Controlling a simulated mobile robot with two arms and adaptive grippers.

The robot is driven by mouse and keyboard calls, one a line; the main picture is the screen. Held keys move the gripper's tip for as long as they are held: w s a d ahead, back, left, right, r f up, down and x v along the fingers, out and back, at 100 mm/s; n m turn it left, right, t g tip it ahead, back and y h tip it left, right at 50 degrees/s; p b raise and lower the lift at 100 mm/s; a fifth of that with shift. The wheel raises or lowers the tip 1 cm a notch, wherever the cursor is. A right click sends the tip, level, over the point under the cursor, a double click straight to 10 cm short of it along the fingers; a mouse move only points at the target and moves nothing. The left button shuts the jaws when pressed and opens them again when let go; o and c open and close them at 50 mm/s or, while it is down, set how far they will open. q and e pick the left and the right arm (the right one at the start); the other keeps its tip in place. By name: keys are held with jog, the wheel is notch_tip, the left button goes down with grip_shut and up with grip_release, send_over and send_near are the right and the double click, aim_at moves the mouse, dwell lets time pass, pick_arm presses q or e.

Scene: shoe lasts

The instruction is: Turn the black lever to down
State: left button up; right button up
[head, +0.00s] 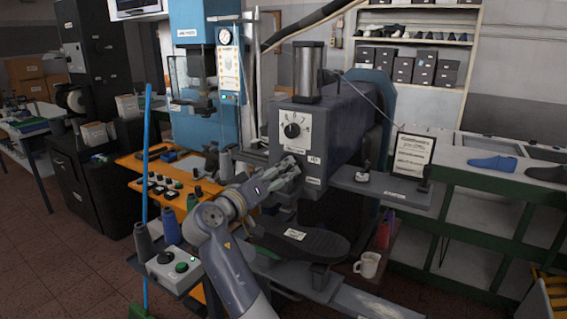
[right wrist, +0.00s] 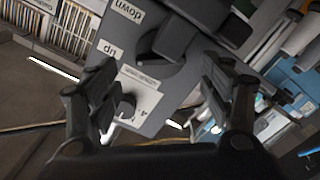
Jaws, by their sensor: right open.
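The black lever (right wrist: 178,38) shows in the right wrist view at the upper middle, on a grey panel with "UP" and "down" labels beside it. Its outer part runs to the upper right; I cannot tell which label it stands at. In the head view my right gripper (head: 286,172) is in front of the grey machine's face, below its dial, and hides the lever. In the right wrist view my right gripper (right wrist: 160,85) is open and empty. Its fingers stand apart on either side, with the lever beyond the tips. My left gripper is not in view.
A black dial (head: 291,130) on a white plate is just above my gripper. A dark shoe-shaped plate (head: 305,243) is below it. A mug (head: 368,264) stands to the right, and a control box (head: 172,268) with buttons to the left.

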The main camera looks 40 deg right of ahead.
jog(key=x, duration=0.2)
jog(key=shift+w+d+r+p, duration=0.1)
jog(key=shift+d+p, duration=0.15)
jog(key=shift+p, duration=0.1)
jog(key=shift+w+d, duration=0.15)
jog(key=shift+d, duration=0.15)
jog(key=shift+w+d, duration=0.1)
jog(key=shift+d, duration=0.05)
jog(key=c, duration=1.1)
jog(key=shift+o, duration=0.2)
jog(key=shift+f+b, duration=0.25)
jog(key=shift+b, duration=0.2)
jog(key=m+b, duration=0.5)
jog(key=b, duration=0.6)
jog(key=shift+f, duration=0.1)
pick_arm(q)
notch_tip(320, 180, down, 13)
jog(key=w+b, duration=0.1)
jog(key=b, duration=0.1)
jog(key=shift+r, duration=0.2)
pick_arm(e)
jog(key=shift+r+m, duration=0.25)
jog(key=shift+m, duration=0.75)
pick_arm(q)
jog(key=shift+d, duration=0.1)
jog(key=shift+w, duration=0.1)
pick_arm(e)
jog(key=o, duration=1.1)
jog(key=shift+c, duration=0.2)
